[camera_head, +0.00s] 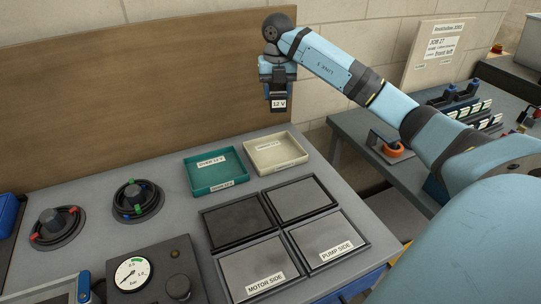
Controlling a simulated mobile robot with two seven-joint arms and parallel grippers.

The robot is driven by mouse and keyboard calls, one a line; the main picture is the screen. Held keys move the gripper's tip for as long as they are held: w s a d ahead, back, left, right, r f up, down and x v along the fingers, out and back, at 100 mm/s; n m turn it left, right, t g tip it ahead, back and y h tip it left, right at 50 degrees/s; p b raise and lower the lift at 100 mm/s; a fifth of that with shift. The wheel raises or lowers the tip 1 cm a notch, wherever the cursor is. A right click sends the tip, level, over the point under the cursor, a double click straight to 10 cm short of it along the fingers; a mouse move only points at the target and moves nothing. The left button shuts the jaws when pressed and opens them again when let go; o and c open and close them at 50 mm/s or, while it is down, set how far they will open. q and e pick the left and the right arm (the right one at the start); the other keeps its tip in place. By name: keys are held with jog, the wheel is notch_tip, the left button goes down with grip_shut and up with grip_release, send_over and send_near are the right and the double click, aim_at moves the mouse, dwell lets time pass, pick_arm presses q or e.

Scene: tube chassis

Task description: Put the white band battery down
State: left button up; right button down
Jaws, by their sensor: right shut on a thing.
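The arm coming in from the right ends in my right gripper (278,86), which points down at the top middle of the head view. It is shut on the white band battery (279,103), a small dark block with a white "12 V" label. The battery hangs upright in the air, in front of the brown board and clear of the bench. In the picture it is above the teal tray (217,188) and the cream tray (276,169). My left gripper is out of view.
Dark square plates (269,267) lie in front of the trays, the front ones marked "MOTOR SIDE" and "PUMP SIDE". Round knobs (138,199) and a gauge box (145,277) stand at the left. A second bench (356,128) at the right holds a rack and an orange roll.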

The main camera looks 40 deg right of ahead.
aim_at(276, 158)
jog(key=shift+d+f+m, duration=0.1)
jog(key=shift+d+m, duration=0.05)
jog(key=shift+m, duration=0.15)
notch_tip(276, 158, down, 20)
jog(key=shift+r, duration=0.25)
jog(key=shift+f, duration=0.2)
jog(key=c, duration=0.5)
grip_release()
jog(key=shift+r, duration=0.15)
notch_tip(276, 158, up, 12)
jog(key=shift+r, duration=0.1)
